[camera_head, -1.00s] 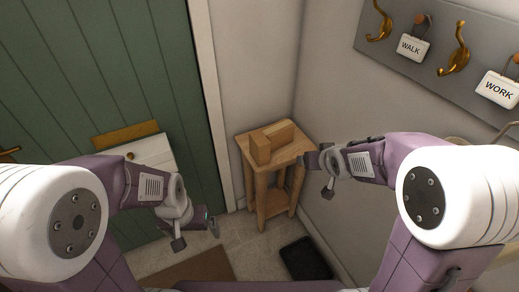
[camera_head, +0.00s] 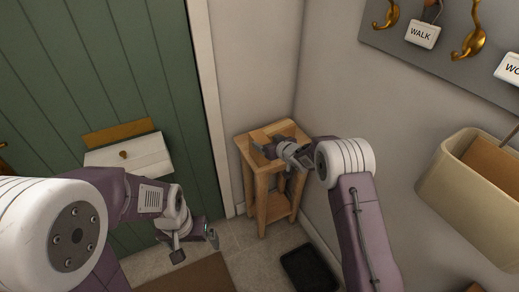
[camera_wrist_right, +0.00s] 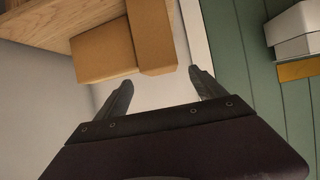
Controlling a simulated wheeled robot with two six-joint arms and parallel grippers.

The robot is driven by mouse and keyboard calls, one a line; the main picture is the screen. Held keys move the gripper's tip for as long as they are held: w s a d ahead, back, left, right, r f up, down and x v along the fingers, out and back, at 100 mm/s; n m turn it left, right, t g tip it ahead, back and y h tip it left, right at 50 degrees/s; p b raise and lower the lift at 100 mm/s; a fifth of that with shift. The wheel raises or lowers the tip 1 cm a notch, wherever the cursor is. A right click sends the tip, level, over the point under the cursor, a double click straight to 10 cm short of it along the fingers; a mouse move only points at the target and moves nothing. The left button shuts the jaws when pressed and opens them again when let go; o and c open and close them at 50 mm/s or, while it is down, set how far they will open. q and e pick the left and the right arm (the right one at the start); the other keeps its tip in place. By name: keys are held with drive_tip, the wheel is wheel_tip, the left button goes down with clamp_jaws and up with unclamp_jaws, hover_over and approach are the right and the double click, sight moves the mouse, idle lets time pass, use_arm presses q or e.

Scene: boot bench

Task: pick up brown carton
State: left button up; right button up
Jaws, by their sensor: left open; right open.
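The brown carton (camera_head: 261,135) lies on a small wooden stand (camera_head: 262,178), partly hidden by my right gripper (camera_head: 267,148) in the head view. In the right wrist view the carton (camera_wrist_right: 152,35) shows as two adjoining brown blocks; I cannot tell whether they are one piece. There my right gripper (camera_wrist_right: 160,76) is open and empty, its fingertips just short of the carton's near end. My left gripper (camera_head: 196,247) is open and empty, low in front of the green door, away from the stand.
The stand is in the corner by the green door (camera_head: 90,80). A white box (camera_head: 130,153) with a knob is at the door. A beige bin (camera_head: 445,185) and a hook rail (camera_head: 440,55) are at the right wall. A dark tray (camera_head: 308,267) lies on the floor.

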sight(261, 138)
drive_tip(key=x, duration=0.5)
drive_tip(key=shift+a, duration=0.1)
drive_tip(key=shift+s+r, duration=0.1)
clamp_jaws()
wheel_tip(261, 138, up, 18)
drive_tip(key=p, duration=0.8)
drive_tip(key=shift+p, duration=0.4)
